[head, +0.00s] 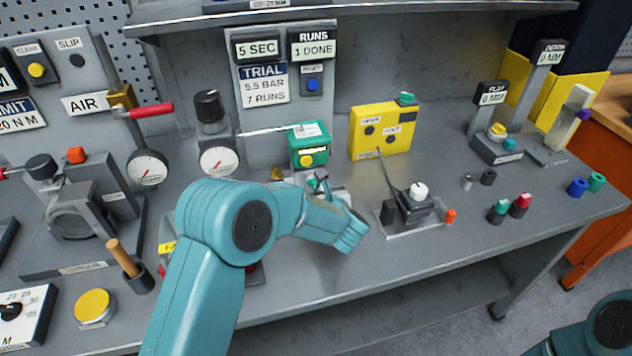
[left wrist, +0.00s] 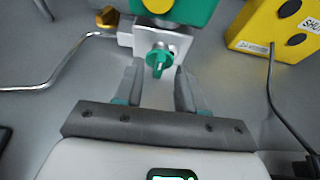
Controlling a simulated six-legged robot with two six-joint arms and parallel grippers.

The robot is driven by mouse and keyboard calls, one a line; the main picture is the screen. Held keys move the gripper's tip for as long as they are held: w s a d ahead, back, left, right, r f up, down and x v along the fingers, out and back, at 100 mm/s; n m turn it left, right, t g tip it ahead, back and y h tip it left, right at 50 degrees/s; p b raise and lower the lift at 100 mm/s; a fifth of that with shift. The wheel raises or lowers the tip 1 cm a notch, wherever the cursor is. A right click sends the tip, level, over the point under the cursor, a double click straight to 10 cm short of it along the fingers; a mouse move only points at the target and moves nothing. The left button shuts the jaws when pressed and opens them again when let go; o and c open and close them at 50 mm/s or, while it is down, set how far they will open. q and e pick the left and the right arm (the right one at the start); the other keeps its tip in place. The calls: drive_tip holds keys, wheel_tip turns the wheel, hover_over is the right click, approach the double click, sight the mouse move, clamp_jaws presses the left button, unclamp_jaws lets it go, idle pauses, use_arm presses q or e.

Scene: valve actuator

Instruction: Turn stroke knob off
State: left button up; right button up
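A green knob (left wrist: 158,60) with a raised grip bar sits on a pale metal block (left wrist: 165,42) below the green actuator box. I cannot read a label that names it as the stroke knob. In the left wrist view my left gripper (left wrist: 157,82) is open, one finger on each side of the knob, with gaps showing. In the head view the green actuator box (head: 309,145) stands beyond my left arm, whose wrist partly hides the block and knob. My right gripper is out of view; only part of my right arm shows at the bottom right.
A bent metal tube (left wrist: 50,87) runs left of the block. Gauges and a red-handled valve (head: 150,110) stand farther left.

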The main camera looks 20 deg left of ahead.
sight(314, 186)
use_arm(q)
drive_tip(key=shift+x, duration=1.15)
drive_tip(key=shift+w, duration=0.1)
drive_tip(key=shift+f, duration=0.1)
drive_tip(key=shift+w, duration=0.1)
clamp_jaws()
